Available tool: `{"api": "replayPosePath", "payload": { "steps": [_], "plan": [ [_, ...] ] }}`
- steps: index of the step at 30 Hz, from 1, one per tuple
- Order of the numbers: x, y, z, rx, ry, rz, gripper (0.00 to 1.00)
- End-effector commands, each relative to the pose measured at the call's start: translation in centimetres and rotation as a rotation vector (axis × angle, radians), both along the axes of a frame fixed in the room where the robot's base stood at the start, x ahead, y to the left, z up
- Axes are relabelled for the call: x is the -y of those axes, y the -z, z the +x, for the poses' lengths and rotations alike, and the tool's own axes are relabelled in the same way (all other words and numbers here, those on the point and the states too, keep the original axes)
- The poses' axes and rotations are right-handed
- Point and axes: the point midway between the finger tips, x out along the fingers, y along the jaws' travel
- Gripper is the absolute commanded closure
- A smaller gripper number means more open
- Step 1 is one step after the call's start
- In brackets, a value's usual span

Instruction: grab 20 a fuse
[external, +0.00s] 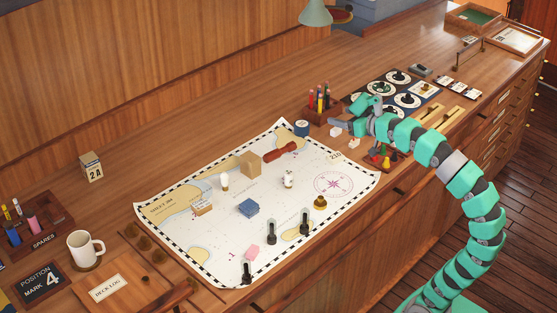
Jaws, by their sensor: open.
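My gripper (341,124) is at the end of the teal arm, over the right part of the desk, pointing left. Its jaws are open, with nothing seen between them. I cannot make out a 20 A marking on anything. A small wooden holder with red, yellow and green pieces (383,156) stands just below my wrist, partly hidden by the arm. At the far left, the tray marked SPARES (45,238) holds several coloured cylinders, among them a pink one (33,224). It is far from my gripper. I cannot tell which piece is the fuse.
A chart (180,245) covers the middle desk, with a blue block (248,208), a wooden block (250,163), a bulb (224,181) and dark upright pieces. A pen holder (321,106) and a dark-blue round tin (301,128) stand near my gripper. A mug (84,247) stands left.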

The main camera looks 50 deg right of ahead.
Motion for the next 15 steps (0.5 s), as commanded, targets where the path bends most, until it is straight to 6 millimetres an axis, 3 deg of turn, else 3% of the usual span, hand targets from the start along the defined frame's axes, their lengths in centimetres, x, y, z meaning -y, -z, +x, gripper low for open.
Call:
{"api": "replayPosePath", "payload": {
  "steps": [2, 4, 15],
  "plan": [
    [0.0, 0.01, 0.0, 0.0, 0.0, 0.0, 0.33],
    [0.0, 0.01, 0.0, 0.0, 0.0, 0.0, 0.45],
    [-0.09, -0.23, 0.75, -0.024, 0.006, 0.024, 0.45]
  ]
}}
